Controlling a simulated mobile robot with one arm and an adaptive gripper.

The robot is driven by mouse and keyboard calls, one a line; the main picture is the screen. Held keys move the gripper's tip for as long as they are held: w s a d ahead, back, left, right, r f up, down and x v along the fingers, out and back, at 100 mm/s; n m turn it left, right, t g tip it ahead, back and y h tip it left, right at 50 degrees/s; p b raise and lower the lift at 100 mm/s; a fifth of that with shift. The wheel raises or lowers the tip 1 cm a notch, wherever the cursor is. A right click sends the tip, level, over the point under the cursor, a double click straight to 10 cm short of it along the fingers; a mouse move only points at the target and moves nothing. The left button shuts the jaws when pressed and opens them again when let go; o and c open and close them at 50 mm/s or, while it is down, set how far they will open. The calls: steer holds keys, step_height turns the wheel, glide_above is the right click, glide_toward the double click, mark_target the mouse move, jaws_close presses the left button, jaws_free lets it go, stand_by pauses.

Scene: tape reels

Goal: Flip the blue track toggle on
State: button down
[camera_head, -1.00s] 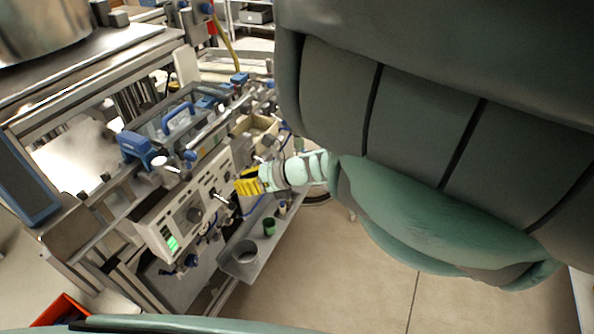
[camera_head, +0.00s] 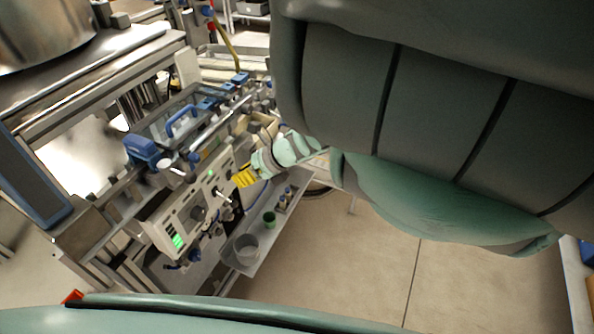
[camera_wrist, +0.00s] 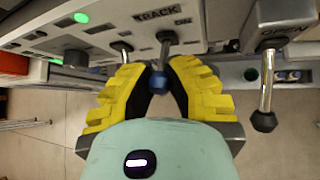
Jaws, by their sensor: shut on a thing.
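The blue track toggle (camera_wrist: 158,82) is a short metal lever with a blue ball tip. It hangs from the panel under the label "TRACK" with "ON" beside it in the wrist view. My gripper (camera_wrist: 158,88) has yellow ridged fingers, one on each side of the blue tip, and is shut on it. In the head view my gripper (camera_head: 243,178) is at the front of the grey control panel (camera_head: 166,226); the toggle cannot be made out there.
A second small toggle (camera_wrist: 122,48) stands just left of the fingers. A longer lever with a black knob (camera_wrist: 264,121), under "OPEN", hangs close on the right. A green cup (camera_head: 269,219) and a grey cup (camera_head: 246,249) stand on the shelf below. Open floor lies to the right.

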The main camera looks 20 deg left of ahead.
steer(key=c, duration=1.1)
jaws_free()
steer(key=shift+d, duration=0.1)
steer(key=v, duration=1.2)
steer(key=shift+w, duration=0.1)
